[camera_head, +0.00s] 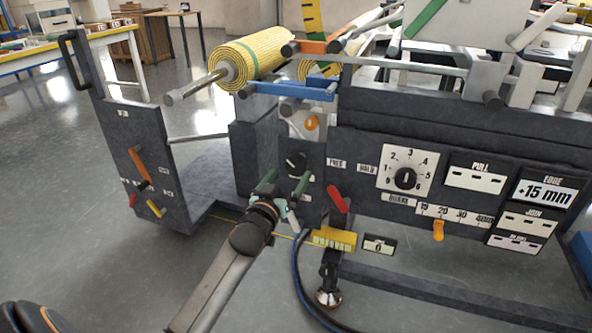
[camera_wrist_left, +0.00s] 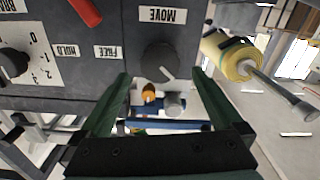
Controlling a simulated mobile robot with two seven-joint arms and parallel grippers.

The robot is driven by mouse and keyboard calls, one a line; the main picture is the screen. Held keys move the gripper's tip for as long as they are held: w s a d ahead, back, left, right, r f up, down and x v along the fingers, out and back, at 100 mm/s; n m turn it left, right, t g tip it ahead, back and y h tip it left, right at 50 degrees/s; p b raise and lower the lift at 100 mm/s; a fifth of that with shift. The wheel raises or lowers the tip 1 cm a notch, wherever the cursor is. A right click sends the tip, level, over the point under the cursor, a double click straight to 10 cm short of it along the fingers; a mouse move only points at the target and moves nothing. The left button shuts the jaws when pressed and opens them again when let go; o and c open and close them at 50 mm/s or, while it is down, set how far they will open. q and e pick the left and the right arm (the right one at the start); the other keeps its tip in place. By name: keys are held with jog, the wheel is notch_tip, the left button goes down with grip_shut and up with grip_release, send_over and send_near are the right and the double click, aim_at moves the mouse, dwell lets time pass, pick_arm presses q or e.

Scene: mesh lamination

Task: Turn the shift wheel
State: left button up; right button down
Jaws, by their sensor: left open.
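A round black knob (camera_head: 296,165) with a white pointer mark sits on the dark front panel, left of centre in the head view. It also shows in the left wrist view (camera_wrist_left: 160,60), beside a MOVE label (camera_wrist_left: 161,15) that appears upside down. No label here reads shift, so I cannot confirm that this knob is the shift wheel. My left gripper (camera_head: 287,184) is open just in front of the panel, near the knob. Contact cannot be told. My right gripper is out of view.
A red lever (camera_head: 338,199) is right of the gripper, and a numbered dial (camera_head: 405,179) is further right. A yellow mesh roll (camera_head: 250,60) sits above left. A yellow block (camera_head: 334,239) and dark hoses (camera_head: 297,270) are below. Open floor lies at left.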

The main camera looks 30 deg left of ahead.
aim_at(294, 167)
pick_arm(q)
jog(key=shift+b+x, duration=0.9)
jog(key=shift+x, duration=2.25)
jog(key=shift+c, duration=0.2)
jog(key=c, duration=1.3)
